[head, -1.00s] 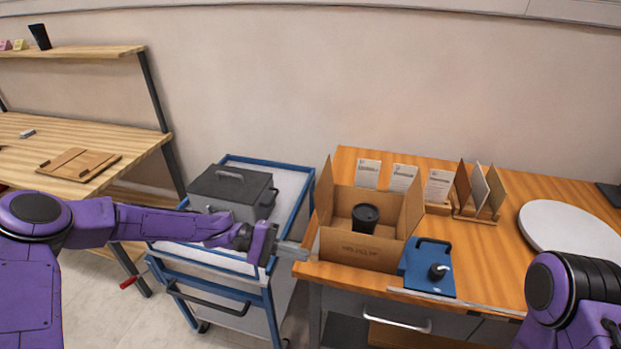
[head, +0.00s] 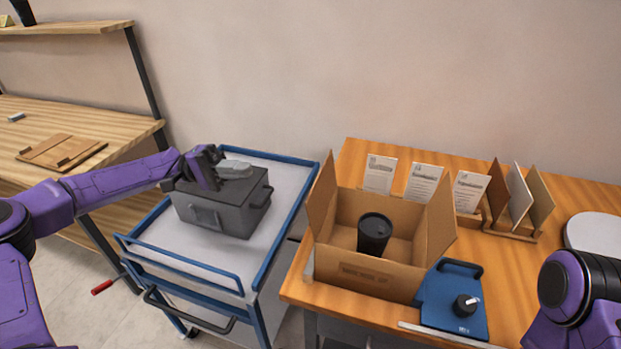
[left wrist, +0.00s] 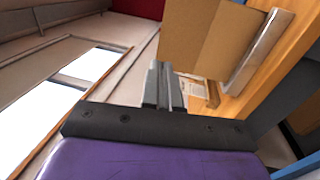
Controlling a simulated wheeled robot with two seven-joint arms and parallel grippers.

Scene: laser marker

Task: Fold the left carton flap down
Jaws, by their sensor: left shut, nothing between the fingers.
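The open carton (head: 372,277) stands on the wooden table with a black cup (head: 374,233) inside it. Its left flap (head: 322,200) stands upright, tilted a little outward. Its right flap (head: 440,232) is also raised. My left gripper (head: 236,169) is above the grey toolbox on the cart, to the left of the carton and apart from the left flap. It is shut and empty. In the left wrist view, my gripper fingers (left wrist: 163,90) are together, with a brown cardboard panel (left wrist: 212,38) beyond them. My right gripper is out of view; only part of my right arm shows.
A blue-railed cart (head: 185,255) with a grey toolbox (head: 222,208) stands left of the table (head: 520,275). A blue device (head: 450,300) sits right of the carton. Cards (head: 424,182) and a panel rack (head: 512,232) stand behind.

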